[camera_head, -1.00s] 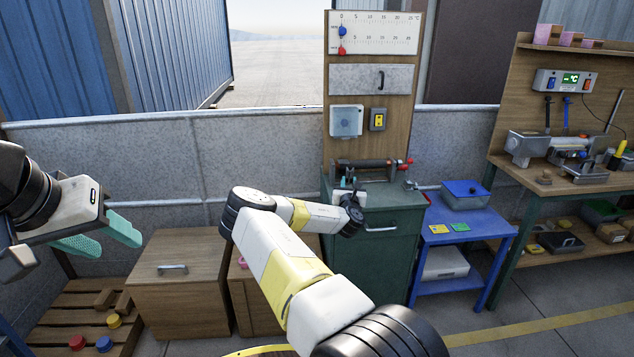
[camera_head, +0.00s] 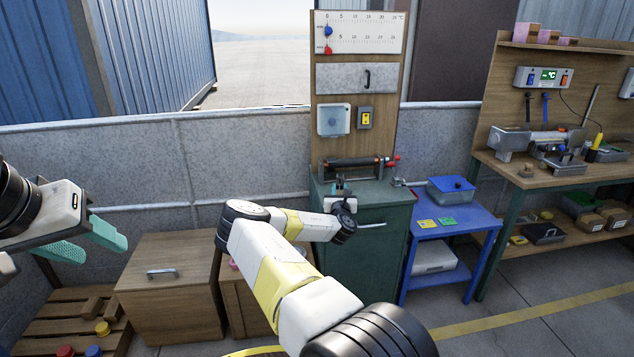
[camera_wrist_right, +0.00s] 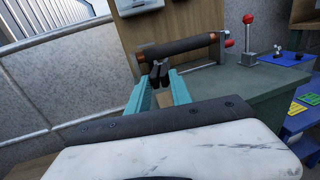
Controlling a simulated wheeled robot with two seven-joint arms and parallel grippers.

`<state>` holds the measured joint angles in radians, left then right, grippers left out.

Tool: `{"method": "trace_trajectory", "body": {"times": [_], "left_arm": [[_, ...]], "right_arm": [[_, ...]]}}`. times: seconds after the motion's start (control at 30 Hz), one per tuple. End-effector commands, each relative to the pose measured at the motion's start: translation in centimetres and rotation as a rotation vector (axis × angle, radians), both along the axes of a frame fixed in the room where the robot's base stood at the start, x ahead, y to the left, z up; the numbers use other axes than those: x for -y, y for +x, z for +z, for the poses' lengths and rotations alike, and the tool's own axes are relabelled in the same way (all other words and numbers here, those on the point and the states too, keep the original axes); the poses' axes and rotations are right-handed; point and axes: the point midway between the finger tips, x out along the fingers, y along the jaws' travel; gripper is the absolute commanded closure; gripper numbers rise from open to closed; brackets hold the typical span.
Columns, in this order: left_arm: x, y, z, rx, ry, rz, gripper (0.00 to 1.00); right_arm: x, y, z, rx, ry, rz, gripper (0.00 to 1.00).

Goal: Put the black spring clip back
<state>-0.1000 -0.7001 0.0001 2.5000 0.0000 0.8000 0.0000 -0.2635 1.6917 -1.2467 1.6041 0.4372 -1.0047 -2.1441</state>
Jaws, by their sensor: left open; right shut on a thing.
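My right gripper (camera_wrist_right: 160,92) is shut on the black spring clip (camera_wrist_right: 160,72), which shows as dark prongs between the teal fingertips. In the right wrist view the clip is just below a dark horizontal tube (camera_wrist_right: 178,46) with red ends; I cannot tell whether they touch. In the head view this gripper (camera_head: 341,191) is over the front of the green cabinet's top (camera_head: 392,192), and the clip is too small to make out clearly. My left gripper (camera_head: 97,240) is open and empty at the far left, its teal fingers apart.
A wooden board (camera_head: 392,90) with a scale, a grey box and a yellow switch stands behind the tube. A red-knobbed lever (camera_wrist_right: 248,38) stands right of it. A blue table (camera_head: 465,228) with cards and a blue-lidded box is beside the cabinet. Wooden crates (camera_head: 170,290) stand left.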

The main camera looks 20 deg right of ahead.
Motion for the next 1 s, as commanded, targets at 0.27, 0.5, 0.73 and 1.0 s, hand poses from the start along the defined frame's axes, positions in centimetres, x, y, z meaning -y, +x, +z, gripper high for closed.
{"method": "trace_trajectory", "body": {"times": [0.27, 0.5, 0.73, 1.0], "left_arm": [[0.0, 0.0, 0.0, 0.000, 0.000, 0.000, 0.53], [0.0, 0.0, 0.0, 0.000, 0.000, 0.000, 0.53], [0.0, 0.0, 0.0, 0.000, 0.000, 0.000, 0.53], [0.0, 0.0, 0.0, 0.000, 0.000, 0.000, 0.53]], "right_arm": [[0.0, 0.0, -2.1, 0.000, 0.001, -0.001, 0.89], [0.1, -0.1, -2.5, 0.001, 0.002, -0.002, 0.89], [0.0, 0.0, -2.5, 0.000, 0.001, -0.001, 0.89], [0.0, 0.0, -2.5, 0.000, 0.000, -0.001, 0.89]]}}
